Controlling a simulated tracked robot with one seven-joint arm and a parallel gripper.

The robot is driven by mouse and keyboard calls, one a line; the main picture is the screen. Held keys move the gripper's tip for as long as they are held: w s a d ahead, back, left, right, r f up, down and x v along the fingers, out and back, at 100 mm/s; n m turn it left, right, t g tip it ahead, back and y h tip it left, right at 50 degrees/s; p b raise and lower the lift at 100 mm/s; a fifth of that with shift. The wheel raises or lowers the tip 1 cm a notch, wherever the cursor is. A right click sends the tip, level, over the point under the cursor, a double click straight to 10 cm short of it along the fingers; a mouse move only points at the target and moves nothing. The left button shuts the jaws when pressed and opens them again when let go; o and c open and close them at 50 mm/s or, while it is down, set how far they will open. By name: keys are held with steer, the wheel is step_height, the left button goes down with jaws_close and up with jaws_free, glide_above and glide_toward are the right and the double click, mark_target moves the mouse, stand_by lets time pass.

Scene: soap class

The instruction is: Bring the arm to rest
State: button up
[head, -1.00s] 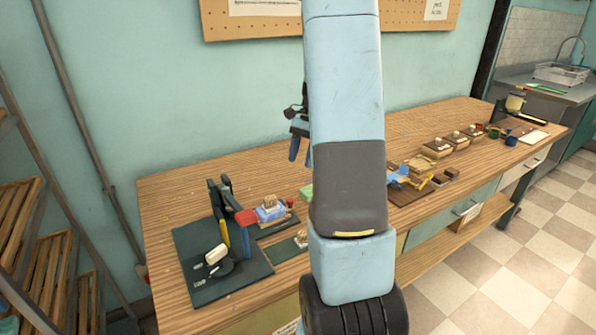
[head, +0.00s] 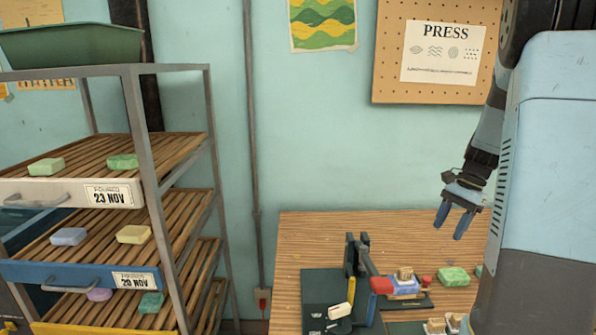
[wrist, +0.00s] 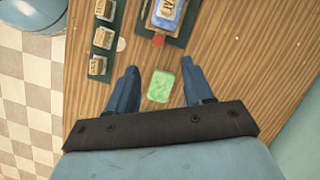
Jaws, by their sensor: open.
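My gripper (head: 456,222) hangs above the wooden workbench at the right of the head view, its blue fingers pointing down. In the wrist view my gripper (wrist: 160,86) is open, with its two blue fingers spread apart. A green soap bar (wrist: 161,86) shows between and below the fingers, apart from them on the bench. The same green soap bar (head: 453,277) is in the head view, below my gripper. My pale blue arm fills the right edge of the head view and hides part of the bench.
A press-like stand (head: 362,270) on a dark mat (head: 315,285) is left of the soap, beside a blue block (head: 403,287). A drying rack (head: 212,150) with soap bars on slatted trays stands left. Several small stamps (wrist: 102,38) lie on a dark strip.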

steer(key=s+a+r+n+t+h, duration=0.2)
steer(key=s+a+r+n, duration=0.45)
steer(key=a+r, duration=0.4)
steer(key=s+a+r+n+t+h, duration=0.1)
steer(key=s+a+r+n+t, duration=0.1)
steer(key=s, duration=0.5)
steer(key=s+a+r+n+t, duration=0.1)
steer(key=s+a+n+t, duration=0.1)
steer(key=s+a+n, duration=0.2)
steer(key=shift+s+a+r+t+h, duration=0.4)
steer(key=shift+s+a, duration=1.1)
steer(key=shift+s, duration=0.1)
